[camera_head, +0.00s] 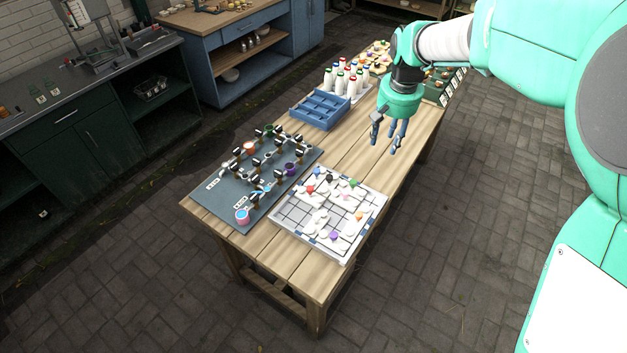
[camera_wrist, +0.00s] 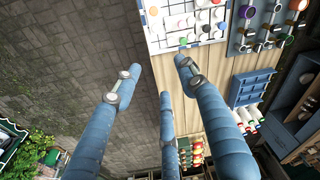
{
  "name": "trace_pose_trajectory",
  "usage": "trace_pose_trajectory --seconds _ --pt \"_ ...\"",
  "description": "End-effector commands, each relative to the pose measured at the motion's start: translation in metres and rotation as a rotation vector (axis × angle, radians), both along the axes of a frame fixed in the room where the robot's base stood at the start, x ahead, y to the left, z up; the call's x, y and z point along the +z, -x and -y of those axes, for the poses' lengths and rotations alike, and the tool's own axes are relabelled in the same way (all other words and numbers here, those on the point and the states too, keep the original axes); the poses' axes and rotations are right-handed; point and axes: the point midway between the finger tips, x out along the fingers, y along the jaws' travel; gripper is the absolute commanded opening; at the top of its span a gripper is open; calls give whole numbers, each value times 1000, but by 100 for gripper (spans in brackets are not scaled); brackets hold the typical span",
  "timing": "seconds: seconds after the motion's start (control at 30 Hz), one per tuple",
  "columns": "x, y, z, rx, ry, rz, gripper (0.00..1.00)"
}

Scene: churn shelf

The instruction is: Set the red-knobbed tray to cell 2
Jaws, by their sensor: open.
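A red knob (camera_head: 310,189) shows on a white piece near the left back of a white gridded board (camera_head: 290,226) at the near end of the wooden table. Several other white pieces there carry black, green, orange and purple knobs and crowd the board's middle and right. Cell numbers are not readable. My gripper (camera_head: 385,140) is open and empty, above the table's right side, behind and to the right of the board. In the wrist view my gripper's spread fingers (camera_wrist: 159,76) have nothing between them, and the board (camera_wrist: 154,45) lies beyond them at the top.
A dark panel (camera_head: 212,200) with several knobs and small fittings lies left of the board. A blue compartment tray (camera_head: 318,111) stands behind, with several white bottles (camera_head: 345,82) with coloured caps beyond it. Bare wooden planks (camera_head: 338,158) lie between the board and the blue tray.

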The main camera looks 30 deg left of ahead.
Motion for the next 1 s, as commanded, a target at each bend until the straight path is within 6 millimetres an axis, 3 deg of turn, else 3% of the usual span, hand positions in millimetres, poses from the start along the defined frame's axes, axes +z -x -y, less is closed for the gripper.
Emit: trace_pose_trajectory --seconds 0.03,0.27,0.6,0.8,1.0 --pt "-10 -1 -17 16 7 -10 42" --pt "-55 -1 -84 79 30 -41 42" --pt "-133 18 -178 168 68 -82 42" --pt "-171 33 -216 208 85 -100 42" --pt "-186 40 -231 223 91 -105 42"
